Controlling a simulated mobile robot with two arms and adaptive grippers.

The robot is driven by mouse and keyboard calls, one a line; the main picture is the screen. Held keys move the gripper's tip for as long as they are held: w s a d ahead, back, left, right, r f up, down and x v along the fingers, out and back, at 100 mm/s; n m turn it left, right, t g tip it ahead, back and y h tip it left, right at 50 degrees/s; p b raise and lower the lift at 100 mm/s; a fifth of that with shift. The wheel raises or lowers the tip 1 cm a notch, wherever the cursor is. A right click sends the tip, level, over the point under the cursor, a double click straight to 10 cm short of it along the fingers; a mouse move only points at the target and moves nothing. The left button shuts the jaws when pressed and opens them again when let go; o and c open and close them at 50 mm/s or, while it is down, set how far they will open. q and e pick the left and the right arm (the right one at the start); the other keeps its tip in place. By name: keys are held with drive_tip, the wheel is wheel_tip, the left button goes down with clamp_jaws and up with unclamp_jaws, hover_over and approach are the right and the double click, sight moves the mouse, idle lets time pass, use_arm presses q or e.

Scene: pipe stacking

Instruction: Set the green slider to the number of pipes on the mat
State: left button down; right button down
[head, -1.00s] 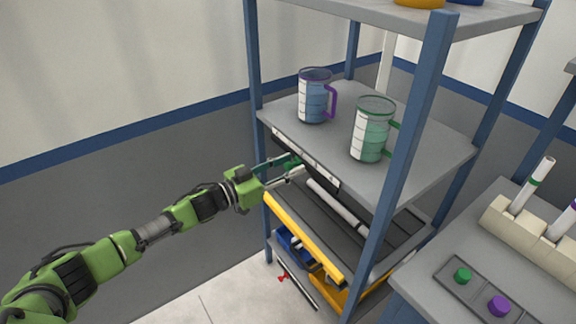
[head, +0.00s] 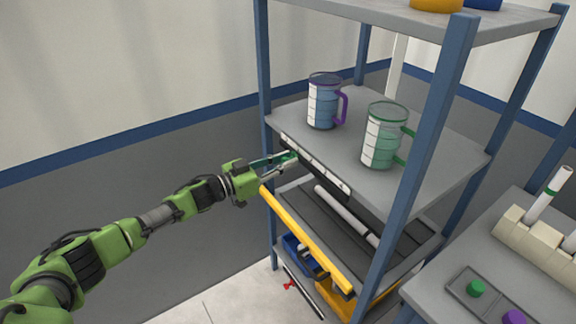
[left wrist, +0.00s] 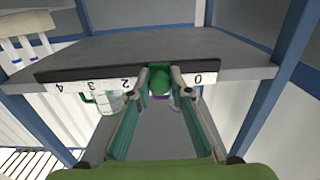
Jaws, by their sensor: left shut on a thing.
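A white number strip (left wrist: 65,87) below the rail reads 4, 3, 2 and 0, upside down. The knob stands between 2 and 0, where the label is hidden. My left gripper (left wrist: 161,84) is shut on the knob; in the head view it (head: 293,158) is near the rail's left end. On the lower shelf, the dark mat (head: 318,216) has a white pipe (head: 342,212) lying on it. Part of the mat is hidden. My right gripper is out of view.
A purple-handled jug (head: 322,103) and a green-handled jug (head: 380,137) stand on the shelf above the rail. A yellow bar (head: 310,242) fronts the lower shelf. A blue post (head: 425,150) stands to the right. A table (head: 440,275) holds a pipe rack and knobs.

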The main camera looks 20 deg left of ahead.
use_arm(q)
drive_tip(key=shift+d+r, duration=0.1)
drive_tip(key=c, duration=1.9)
unclamp_jaws()
drive_tip(key=v, duration=1.2)
